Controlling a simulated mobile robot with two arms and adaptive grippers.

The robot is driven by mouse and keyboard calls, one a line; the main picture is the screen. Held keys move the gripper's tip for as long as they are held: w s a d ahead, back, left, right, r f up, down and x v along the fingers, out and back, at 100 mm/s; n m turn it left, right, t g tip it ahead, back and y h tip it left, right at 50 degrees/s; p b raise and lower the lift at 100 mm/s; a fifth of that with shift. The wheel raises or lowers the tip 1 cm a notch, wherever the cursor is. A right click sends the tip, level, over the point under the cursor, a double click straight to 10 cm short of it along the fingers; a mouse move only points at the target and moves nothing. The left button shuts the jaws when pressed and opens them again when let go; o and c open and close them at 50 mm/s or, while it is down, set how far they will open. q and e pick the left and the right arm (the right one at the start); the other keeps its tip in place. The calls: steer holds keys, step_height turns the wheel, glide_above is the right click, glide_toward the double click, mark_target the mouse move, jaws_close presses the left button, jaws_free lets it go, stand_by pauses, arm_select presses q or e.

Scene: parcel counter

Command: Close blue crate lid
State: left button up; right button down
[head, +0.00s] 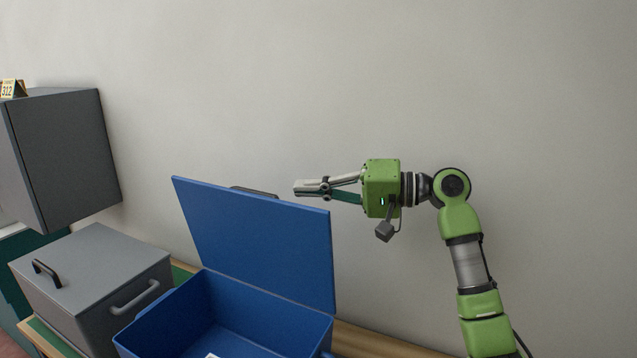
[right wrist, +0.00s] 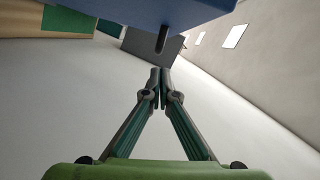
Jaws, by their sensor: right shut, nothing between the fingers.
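The blue crate (head: 150,335) stands on the counter with its lid (head: 260,245) raised, leaning slightly back toward the wall. A dark handle (head: 254,191) shows behind the lid's top edge. My right gripper (head: 297,188) is shut and empty, level, pointing left just above and behind the lid's upper right corner; I cannot tell whether it touches the lid. In the right wrist view the shut fingertips (right wrist: 160,72) point toward a dark handle (right wrist: 162,40) on the blue lid (right wrist: 150,8). My left gripper is not in view.
A grey box (head: 95,265) with handles stands left of the crate. A dark grey cabinet (head: 70,150) and a yellow number sign (head: 12,88) are farther left. The wooden counter (head: 375,342) shows bare right of the crate, and the wall behind is plain.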

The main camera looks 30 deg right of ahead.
steer(key=p+x, duration=0.1)
steer(key=x, duration=0.5)
steer(key=shift+w, duration=0.3)
steer(key=shift+d+f, duration=0.2)
steer(key=shift+a, duration=0.1)
